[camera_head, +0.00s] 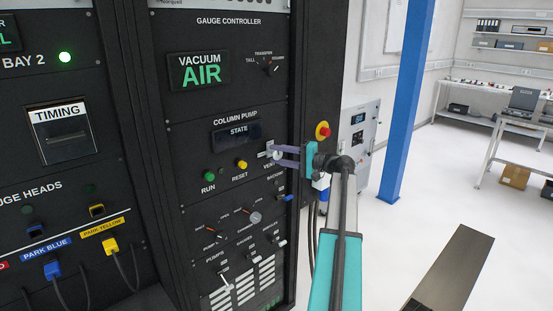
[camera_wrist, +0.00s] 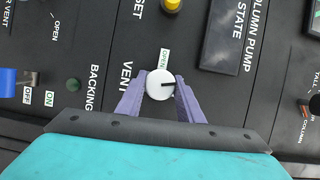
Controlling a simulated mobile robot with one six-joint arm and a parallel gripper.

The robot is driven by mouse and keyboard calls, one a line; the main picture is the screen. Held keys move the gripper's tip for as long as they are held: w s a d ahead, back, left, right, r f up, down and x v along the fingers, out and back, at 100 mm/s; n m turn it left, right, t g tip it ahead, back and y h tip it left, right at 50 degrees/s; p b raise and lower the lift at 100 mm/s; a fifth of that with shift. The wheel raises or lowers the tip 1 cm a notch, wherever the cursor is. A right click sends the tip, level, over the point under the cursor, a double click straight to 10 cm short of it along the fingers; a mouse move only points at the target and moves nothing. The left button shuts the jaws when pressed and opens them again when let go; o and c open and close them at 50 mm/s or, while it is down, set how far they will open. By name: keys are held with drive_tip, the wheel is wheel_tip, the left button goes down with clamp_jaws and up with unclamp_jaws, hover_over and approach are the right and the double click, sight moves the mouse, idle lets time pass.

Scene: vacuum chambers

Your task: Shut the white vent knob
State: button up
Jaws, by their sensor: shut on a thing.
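In the head view the knob (camera_head: 277,154) shows partly between the fingers of my gripper (camera_head: 275,155), at the right of the COLUMN PUMP panel.
A yellow RESET button (camera_head: 242,165) and green RUN button (camera_head: 209,176) lie left of the knob. A blue-handled switch (camera_head: 286,198) sits just below. A red emergency button (camera_head: 322,130) stands to the right, past the rack edge. Open floor lies farther right.

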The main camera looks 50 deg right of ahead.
drive_tip(key=shift+d+r+m+t, duration=0.1)
drive_tip(key=shift+m+t, duration=0.5)
drive_tip(key=shift+m, duration=0.8)
drive_tip(key=o, duration=1.1)
drive_tip(key=shift+w, duration=0.1)
drive_tip(key=shift+c, duration=0.2)
drive_tip(key=b+v, duration=0.3)
drive_tip(key=v, duration=1.1)
